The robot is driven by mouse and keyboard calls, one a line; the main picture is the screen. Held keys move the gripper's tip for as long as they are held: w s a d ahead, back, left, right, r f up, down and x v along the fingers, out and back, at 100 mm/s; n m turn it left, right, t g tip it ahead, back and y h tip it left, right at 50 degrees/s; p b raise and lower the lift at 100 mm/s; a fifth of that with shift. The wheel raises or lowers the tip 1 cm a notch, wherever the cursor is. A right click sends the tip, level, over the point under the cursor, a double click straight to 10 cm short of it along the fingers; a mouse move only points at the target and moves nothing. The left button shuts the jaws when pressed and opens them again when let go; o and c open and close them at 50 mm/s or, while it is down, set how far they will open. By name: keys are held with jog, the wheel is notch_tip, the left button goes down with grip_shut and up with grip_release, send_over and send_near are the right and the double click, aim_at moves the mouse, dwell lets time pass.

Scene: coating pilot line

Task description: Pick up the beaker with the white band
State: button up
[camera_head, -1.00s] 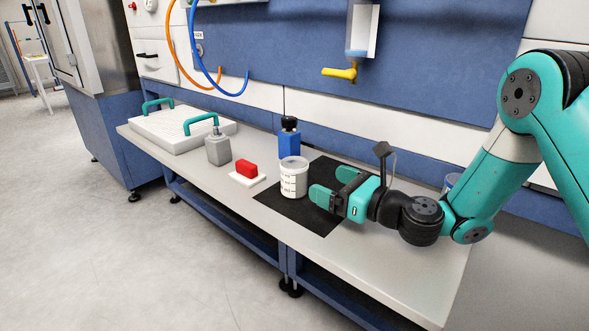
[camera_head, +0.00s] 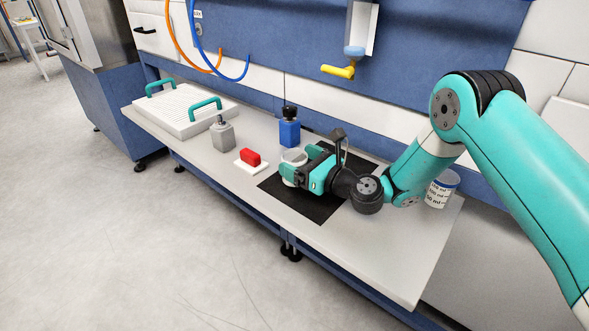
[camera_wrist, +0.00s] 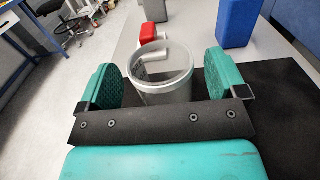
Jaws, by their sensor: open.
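The beaker with the white band (camera_head: 293,155) stands upright on a black mat (camera_head: 330,211), partly hidden by my gripper in the head view. My gripper (camera_head: 299,163) is open, with one finger on each side of it. In the wrist view the beaker (camera_wrist: 166,92) stands between the two fingers (camera_wrist: 163,82), with a gap showing on both sides. Its rim is open, and the inside looks empty. A second beaker with a blue band (camera_head: 440,188) stands on the bench at the right, behind my arm.
A blue bottle with a black cap (camera_head: 289,131) stands just behind the beaker. A red block on a white pad (camera_head: 251,159), a grey bottle (camera_head: 222,135) and a white tray with teal handles (camera_head: 180,114) are to the left. The bench front (camera_head: 370,262) is clear.

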jog(key=shift+x, duration=0.95)
jog(key=shift+c, duration=0.5)
jog(key=c, duration=1.1)
jog(key=shift+c, duration=0.2)
